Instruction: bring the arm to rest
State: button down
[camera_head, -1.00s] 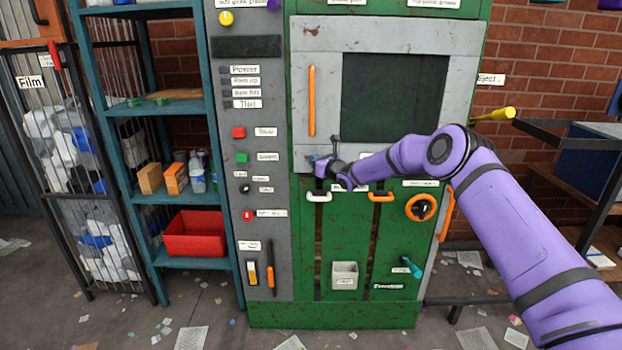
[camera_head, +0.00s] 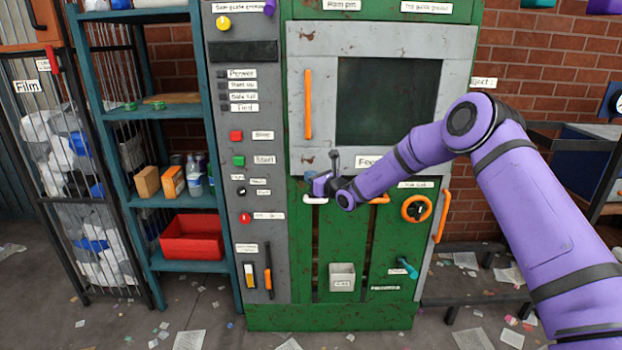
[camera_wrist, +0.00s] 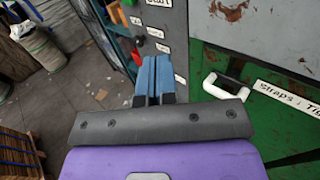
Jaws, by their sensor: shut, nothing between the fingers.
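My purple arm reaches in from the right in the head view, bent at the elbow. My gripper (camera_head: 316,186) is in front of the green machine (camera_head: 340,232), close to the left end of a white handle (camera_head: 315,200) below the grey door frame. In the wrist view my gripper's blue fingers (camera_wrist: 153,78) are together with nothing between them. The white handle (camera_wrist: 226,86) stands to the right of the fingers there, apart from them. In the head view the fingertips are small and partly hidden by the wrist.
A grey control panel (camera_head: 258,120) with buttons stands left of the gripper. A blue shelf (camera_head: 180,107) holds a red bin (camera_head: 192,238). A film cage (camera_head: 75,215) stands far left. An orange wheel (camera_head: 416,208) is right of the gripper. Paper scraps litter the floor.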

jog(key=s+d+r+n+g+y, duration=0.15)
jog(key=s+r+n+g, duration=0.35)
jog(key=s+r+n, duration=0.55)
jog(key=s+d+r+n+g+h, duration=0.15)
jog(key=s+r+n+g, duration=0.4)
jog(key=s+r, duration=0.7)
jog(key=s+d+n+h, duration=0.4)
jog(key=s+d, duration=0.5)
jog(key=s, duration=0.3)
jog(key=s+d+n+t+h, duration=0.1)
jog(key=s+d+n+h, duration=0.2)
jog(key=s+d, duration=0.6)
jog(key=s+d+r+n+t+h, duration=0.1)
jog(key=s+d+n+h, duration=0.3)
jog(key=s+d, duration=0.5)
jog(key=s+h, duration=0.1)
jog(key=s, duration=0.7)
jog(key=shift+d+n, duration=0.25)
jog(key=shift+n, duration=0.05)
